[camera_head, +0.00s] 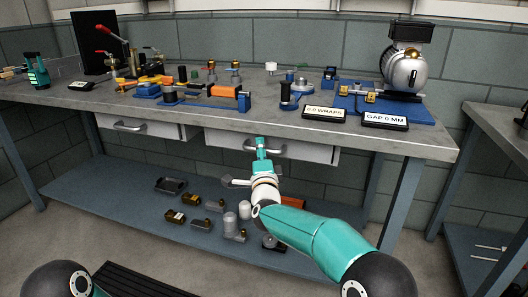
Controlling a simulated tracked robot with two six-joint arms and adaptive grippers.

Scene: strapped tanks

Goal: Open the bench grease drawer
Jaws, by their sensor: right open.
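Two pale drawers hang under the bench top: a left drawer (164,130) with a curved metal handle (129,127), and a right drawer (310,153) with a similar handle (277,149). Both look shut. No label on either front is readable, so I cannot tell which is the grease drawer. My right gripper (261,143) is open, teal-tipped, in front of the right drawer, and overlaps the middle of its handle. I cannot tell whether it touches the handle. My left gripper is not in view.
The bench top (270,115) carries tools, a strapped silver tank (404,68) and label plates reading "0.0 WRAPS" (324,113) and "GAP 6 MM" (385,120). Several fittings lie on the blue lower shelf (110,185) under my arm. A second bench (500,125) stands at right.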

